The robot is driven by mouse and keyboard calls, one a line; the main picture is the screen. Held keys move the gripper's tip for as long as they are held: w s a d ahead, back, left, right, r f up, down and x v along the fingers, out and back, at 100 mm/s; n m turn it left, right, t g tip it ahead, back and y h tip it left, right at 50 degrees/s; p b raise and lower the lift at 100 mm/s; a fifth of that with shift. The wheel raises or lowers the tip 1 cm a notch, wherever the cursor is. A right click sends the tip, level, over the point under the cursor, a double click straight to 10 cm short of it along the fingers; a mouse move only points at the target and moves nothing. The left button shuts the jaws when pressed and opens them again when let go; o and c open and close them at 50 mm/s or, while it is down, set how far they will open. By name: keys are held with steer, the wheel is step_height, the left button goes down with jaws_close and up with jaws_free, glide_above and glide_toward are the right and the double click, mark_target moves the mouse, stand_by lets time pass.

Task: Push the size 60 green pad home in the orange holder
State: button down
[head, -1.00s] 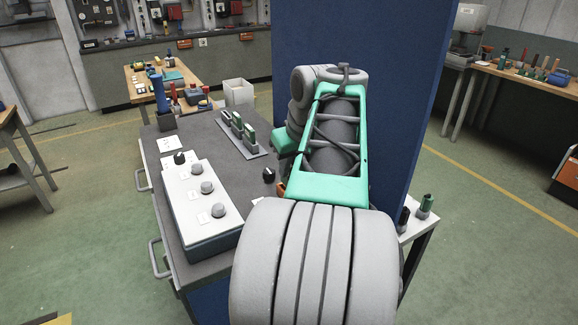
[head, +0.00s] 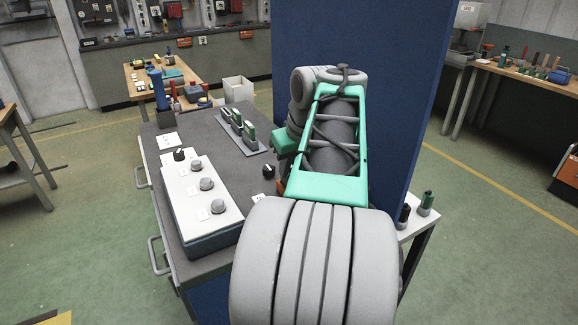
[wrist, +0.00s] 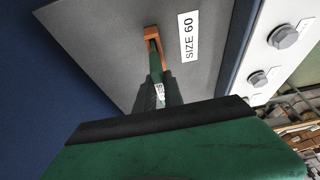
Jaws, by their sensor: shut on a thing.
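The orange holder (wrist: 151,34) stands on the grey bench top beside a "SIZE 60" label (wrist: 188,36) in the wrist view. A sliver of the orange holder (head: 281,186) also shows beside my arm in the head view. My gripper (wrist: 158,88) is shut on the narrow green pad (wrist: 156,62), which carries a small white label. The pad's far end is at the holder, between its orange sides. I cannot tell how deep it sits.
A rack of green pads (head: 238,128) is further back. A tall blue panel (head: 345,40) rises beside my arm. Bare bench top lies between.

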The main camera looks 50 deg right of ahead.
steer(key=shift+f+b, duration=1.1)
steer(key=shift+f, duration=0.35)
steer(key=c, duration=1.4)
jaws_free()
steer(key=shift+o, duration=0.5)
steer(key=o, duration=0.3)
steer(key=shift+o, duration=0.2)
step_height(320, 180, up, 6)
steer(key=p, duration=0.6)
steer(key=shift+r, duration=0.1)
